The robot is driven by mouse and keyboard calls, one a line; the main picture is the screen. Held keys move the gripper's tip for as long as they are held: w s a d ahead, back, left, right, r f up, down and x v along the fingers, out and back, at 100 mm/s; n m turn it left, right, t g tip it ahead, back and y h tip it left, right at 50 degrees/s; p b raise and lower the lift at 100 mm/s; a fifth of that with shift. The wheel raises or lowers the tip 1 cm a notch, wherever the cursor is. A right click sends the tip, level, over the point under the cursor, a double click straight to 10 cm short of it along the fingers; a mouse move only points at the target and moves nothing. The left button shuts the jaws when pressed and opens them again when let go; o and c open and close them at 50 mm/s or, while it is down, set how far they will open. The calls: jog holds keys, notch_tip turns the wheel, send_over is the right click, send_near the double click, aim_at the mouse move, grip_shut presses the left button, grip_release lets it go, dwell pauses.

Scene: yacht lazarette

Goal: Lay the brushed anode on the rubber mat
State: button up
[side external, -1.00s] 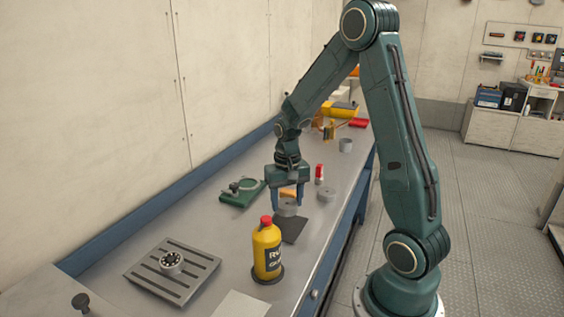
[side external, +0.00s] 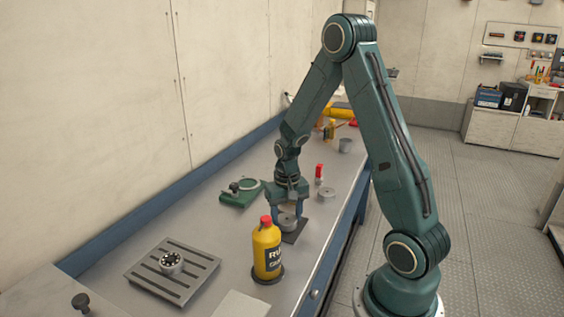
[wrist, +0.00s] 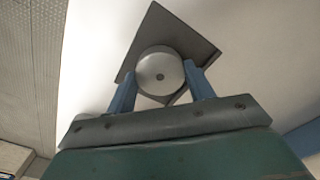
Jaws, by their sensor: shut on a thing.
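My gripper (side external: 287,222) is shut on a round grey anode (side external: 288,221), with a finger on either side of it. In the wrist view the anode (wrist: 160,72) shows as a pale disc with a small dark centre between the blue fingertips. The dark rubber mat (side external: 298,233) lies on the bench under the anode, partly hidden by it and by the gripper. In the wrist view the mat (wrist: 160,27) spreads out behind the disc. The anode is low over the mat; I cannot tell whether it touches.
A yellow bottle with a red cap (side external: 267,250) stands close in front of the mat. Another grey disc (side external: 327,194) and a red-topped container (side external: 319,174) are behind it. A green tool (side external: 240,191) lies left; a slotted plate (side external: 172,272) lies front left.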

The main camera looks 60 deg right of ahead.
aim_at(287, 219)
jog(key=o, duration=1.3)
jog(key=shift+f, duration=0.1)
notch_tip(287, 219, up, 12)
dwell(0.7)
